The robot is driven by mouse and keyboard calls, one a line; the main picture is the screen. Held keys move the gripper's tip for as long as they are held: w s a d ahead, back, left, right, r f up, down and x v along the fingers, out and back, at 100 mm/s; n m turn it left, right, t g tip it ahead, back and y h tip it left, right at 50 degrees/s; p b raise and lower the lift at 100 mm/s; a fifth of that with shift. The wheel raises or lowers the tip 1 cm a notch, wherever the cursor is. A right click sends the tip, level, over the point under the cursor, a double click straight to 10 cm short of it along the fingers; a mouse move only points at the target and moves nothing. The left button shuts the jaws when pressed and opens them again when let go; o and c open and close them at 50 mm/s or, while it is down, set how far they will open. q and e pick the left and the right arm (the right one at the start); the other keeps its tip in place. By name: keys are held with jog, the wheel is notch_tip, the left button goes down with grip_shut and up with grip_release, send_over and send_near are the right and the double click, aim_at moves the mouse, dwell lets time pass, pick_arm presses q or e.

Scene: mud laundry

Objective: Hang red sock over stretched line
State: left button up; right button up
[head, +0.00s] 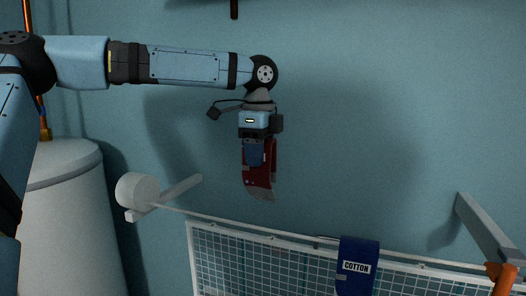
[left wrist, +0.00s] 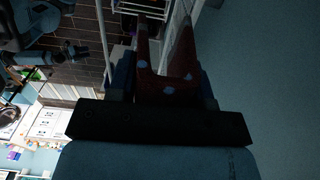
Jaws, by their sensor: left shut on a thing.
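The red sock (head: 262,180), with a grey lower end, hangs down from my left gripper (head: 256,152). The gripper points downward and is shut on the sock's upper part. In the left wrist view the red sock (left wrist: 165,88) with pale spots shows between the dark fingers. The stretched line (head: 215,217) runs from a white round reel (head: 137,190) at the left down to the lower right. In the head view the sock's lower end appears just above the line, with a visible gap.
A dark blue COTTON piece (head: 357,267) hangs at the line, right of the sock. A white wire rack (head: 191,250) stands below the line. A grey bracket (head: 487,232) and orange part (head: 501,277) are at the right. A pale tank (head: 70,220) stands left.

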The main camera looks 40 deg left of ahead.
aim_at(242, 223)
pick_arm(q)
jog(key=shift+s+d, duration=0.2)
jog(key=shift+s, duration=1.05)
jog(key=shift+s+d, duration=1.05)
jog(key=shift+s, duration=2)
jog(key=shift+f, duration=3.75)
jog(key=shift+f+b, duration=0.35)
jog(key=shift+f, duration=2.9)
jog(key=o, duration=1.2)
jog(key=shift+o, duration=0.2)
